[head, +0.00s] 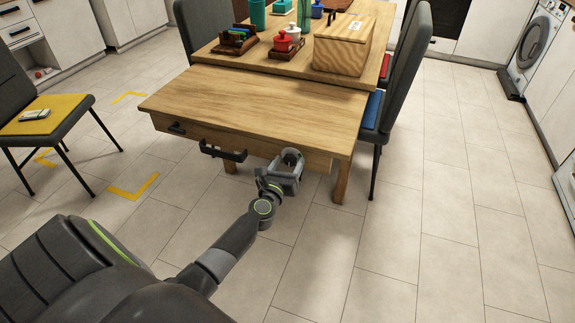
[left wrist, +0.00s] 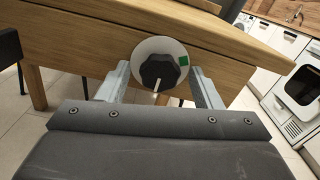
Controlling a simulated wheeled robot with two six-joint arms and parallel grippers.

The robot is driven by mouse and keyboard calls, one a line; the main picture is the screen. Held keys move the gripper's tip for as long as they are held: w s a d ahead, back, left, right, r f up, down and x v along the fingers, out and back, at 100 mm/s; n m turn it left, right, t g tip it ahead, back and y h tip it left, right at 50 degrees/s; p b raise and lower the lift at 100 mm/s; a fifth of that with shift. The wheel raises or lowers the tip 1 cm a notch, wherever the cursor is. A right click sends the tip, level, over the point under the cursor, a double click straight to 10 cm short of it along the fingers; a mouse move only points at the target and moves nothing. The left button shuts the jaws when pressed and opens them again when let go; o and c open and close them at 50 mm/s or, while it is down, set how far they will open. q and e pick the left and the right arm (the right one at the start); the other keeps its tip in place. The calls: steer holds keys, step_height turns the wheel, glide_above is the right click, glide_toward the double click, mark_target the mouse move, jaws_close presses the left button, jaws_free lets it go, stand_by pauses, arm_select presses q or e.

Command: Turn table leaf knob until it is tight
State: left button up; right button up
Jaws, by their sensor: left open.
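The knob (left wrist: 160,71) is black and ribbed, with a white pointer line aimed down. It sits on a round pale plate (left wrist: 148,47) with a green patch on its right side, on the wooden front edge of the table leaf (head: 235,100). The pointer is away from the green patch. My left gripper (head: 287,166) is at the leaf's front edge in the head view, largely covering the knob there. In the left wrist view its open fingers (left wrist: 160,88) stand on either side of the knob, with gaps visible. My right gripper is not in view.
A dark bar handle (head: 222,154) and a small dark fitting (head: 176,128) are on the leaf's front, left of my gripper. A wooden box (head: 343,50) and small items stand on the table behind. Chairs flank the table. The floor at right is clear.

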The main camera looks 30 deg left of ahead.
arm_select(q)
steer(key=c, duration=1)
